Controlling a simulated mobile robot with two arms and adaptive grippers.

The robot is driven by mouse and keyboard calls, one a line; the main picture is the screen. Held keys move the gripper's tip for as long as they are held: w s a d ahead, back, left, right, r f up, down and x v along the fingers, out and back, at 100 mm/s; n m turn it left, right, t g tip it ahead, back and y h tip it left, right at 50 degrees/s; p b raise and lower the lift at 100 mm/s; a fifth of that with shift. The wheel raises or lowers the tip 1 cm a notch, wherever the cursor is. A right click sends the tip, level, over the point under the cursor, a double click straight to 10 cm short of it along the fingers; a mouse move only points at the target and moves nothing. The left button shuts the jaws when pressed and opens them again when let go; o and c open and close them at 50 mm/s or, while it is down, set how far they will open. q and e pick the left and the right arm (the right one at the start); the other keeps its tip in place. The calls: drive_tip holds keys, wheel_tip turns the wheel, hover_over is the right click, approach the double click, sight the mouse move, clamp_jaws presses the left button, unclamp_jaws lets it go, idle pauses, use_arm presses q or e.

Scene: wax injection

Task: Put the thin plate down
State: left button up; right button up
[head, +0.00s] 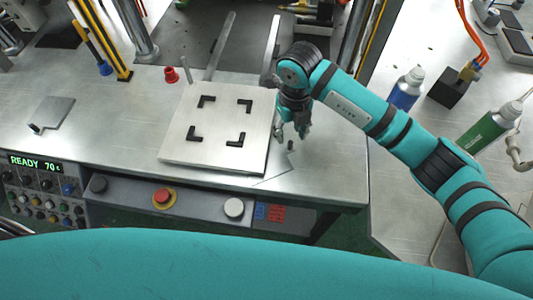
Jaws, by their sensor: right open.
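A thin grey metal plate (274,170) lies on the metal bench, close to its front edge and just right of the corner-marked block. It is nearly the bench's colour, so its outline is faint. Its small dark knob (290,145) stands up near its far end. My right gripper (290,132) points down just beyond and above the knob, open, with its fingers apart. I see nothing held between them. My left gripper is not in view.
A square plate with black corner brackets (218,151) sits immediately left of my right gripper. Another small grey plate with a dark knob (53,112) lies at the bench's left. Blue (405,92) and green (490,126) bottles stand at right.

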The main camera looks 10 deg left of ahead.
sight(291, 142)
drive_tip(key=f, duration=0.1)
drive_tip(key=f+p, duration=0.2)
drive_tip(key=f, duration=0.1)
drive_tip(key=shift+s+d+f, duration=0.1)
drive_tip(key=shift+d, duration=0.15)
drive_tip(key=shift+f, duration=0.55)
clamp_jaws()
